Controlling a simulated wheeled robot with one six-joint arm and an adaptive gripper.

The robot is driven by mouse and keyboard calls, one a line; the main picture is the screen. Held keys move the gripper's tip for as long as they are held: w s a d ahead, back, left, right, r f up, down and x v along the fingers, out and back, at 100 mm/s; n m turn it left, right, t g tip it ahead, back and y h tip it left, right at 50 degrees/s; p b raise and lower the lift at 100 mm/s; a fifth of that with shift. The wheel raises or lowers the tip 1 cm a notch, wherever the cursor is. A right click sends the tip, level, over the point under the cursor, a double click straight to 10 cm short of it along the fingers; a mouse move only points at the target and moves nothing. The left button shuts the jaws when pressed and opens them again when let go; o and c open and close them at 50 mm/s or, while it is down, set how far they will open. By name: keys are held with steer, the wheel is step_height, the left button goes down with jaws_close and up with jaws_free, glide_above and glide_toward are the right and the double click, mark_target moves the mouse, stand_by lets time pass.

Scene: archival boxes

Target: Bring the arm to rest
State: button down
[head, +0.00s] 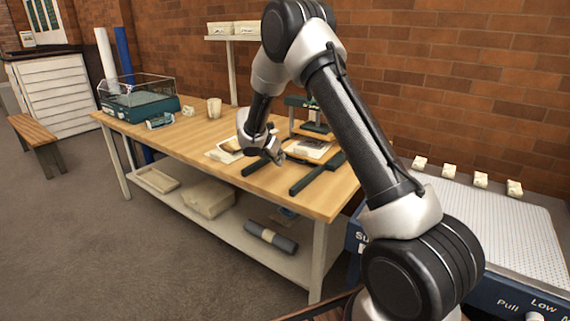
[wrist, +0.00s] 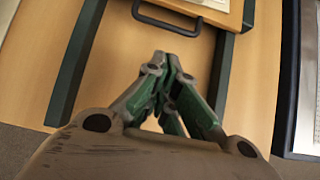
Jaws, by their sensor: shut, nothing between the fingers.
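My gripper (head: 277,157) is at the end of my bent arm, over the right part of the wooden table (head: 185,143) in the head view. In the wrist view, the gripper (wrist: 172,58) points down over the tabletop with its fingers together and nothing between them. A dark handle (wrist: 165,20) of a board shows just beyond the fingertips; I cannot tell the gap between them. Dark green bars (wrist: 72,65) lie on either side of the gripper in that view. My arm hides part of the table's back right in the head view.
A perforated suction table (head: 490,225) with several small white blocks stands at the right. A teal box with a clear cover (head: 140,106) and a cup (head: 214,107) stand at the table's left. The lower shelf (head: 225,228) holds boxes and a roll. Floor at the left front is clear.

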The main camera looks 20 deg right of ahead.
steer(key=v, duration=0.6)
steer(key=s+d+m+g, duration=0.1)
steer(key=s+m, duration=0.2)
steer(key=s+d+m+g, duration=0.1)
steer(key=s+m, duration=0.2)
steer(key=s, duration=0.1)
steer(key=s+d+f+m+g, duration=0.1)
steer(key=s+m, duration=0.1)
steer(key=s, duration=0.2)
steer(key=shift+s+m+g, duration=0.2)
steer(key=shift+m+g, duration=0.1)
steer(key=shift+m, duration=0.1)
steer(key=s+d+r+m+t+y, duration=0.1)
steer(key=s+r+m, duration=0.4)
steer(key=s, duration=0.6)
steer(key=s+d+r+m+t+y, duration=0.1)
steer(key=s+r+m+y, duration=0.2)
steer(key=s+r+m, duration=0.2)
steer(key=s+d+r+m+t+y, duration=0.1)
steer(key=s+r+m, duration=0.4)
steer(key=s, duration=1.3)
step_height(320, 180, up, 5)
steer(key=shift+s+f+m+t+y, duration=0.15)
steer(key=shift+s+m+t+y, duration=0.2)
steer(key=shift+y, duration=0.35)
